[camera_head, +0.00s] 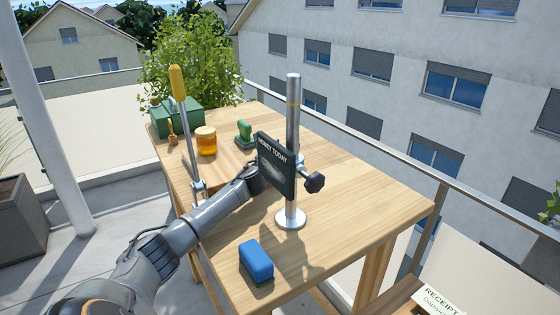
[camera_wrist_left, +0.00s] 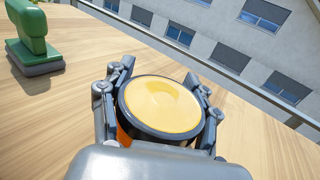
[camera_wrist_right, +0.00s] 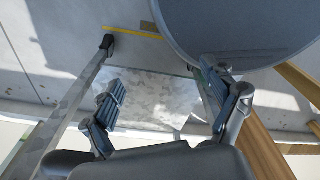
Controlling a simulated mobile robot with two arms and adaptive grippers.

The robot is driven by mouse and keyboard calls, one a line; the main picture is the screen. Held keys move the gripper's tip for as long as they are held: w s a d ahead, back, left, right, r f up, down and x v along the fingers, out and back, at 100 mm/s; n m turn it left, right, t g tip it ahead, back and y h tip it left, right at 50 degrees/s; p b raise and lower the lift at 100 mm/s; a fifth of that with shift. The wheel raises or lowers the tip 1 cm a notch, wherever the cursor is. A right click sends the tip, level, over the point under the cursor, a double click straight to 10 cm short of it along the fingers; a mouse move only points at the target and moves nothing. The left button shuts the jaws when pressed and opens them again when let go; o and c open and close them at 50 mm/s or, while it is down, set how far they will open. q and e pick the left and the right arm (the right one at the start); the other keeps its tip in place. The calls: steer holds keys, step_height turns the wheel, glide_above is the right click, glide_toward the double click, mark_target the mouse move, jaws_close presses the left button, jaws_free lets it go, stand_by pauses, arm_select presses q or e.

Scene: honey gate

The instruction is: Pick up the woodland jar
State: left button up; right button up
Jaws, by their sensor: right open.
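A jar with a yellow top and dark rim (camera_wrist_left: 162,104) stands between the fingers of my left gripper (camera_wrist_left: 157,70). A bit of orange shows below its rim. The fingers press in close on both sides of it. In the head view the left gripper (camera_head: 256,179) reaches behind the black "HONEY TODAY" sign (camera_head: 277,166), which hides the jar; its label is not visible. Another jar, amber with a light lid (camera_head: 206,141), stands farther back on the wooden table (camera_head: 350,190). My right gripper (camera_wrist_right: 160,78) is open and empty, away from the table top.
A metal post (camera_head: 292,130) with a black knob (camera_head: 314,182) carries the sign beside my left gripper. A green stamp (camera_head: 244,132), green box (camera_head: 182,121), yellow-handled lever (camera_head: 178,84) and blue block (camera_head: 256,261) are nearby. The table's right side is clear.

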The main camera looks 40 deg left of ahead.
arm_select(q)
steer(key=c, duration=0.6)
jaws_close()
steer(key=shift+a+r, duration=0.1)
steer(key=shift+r, duration=0.1)
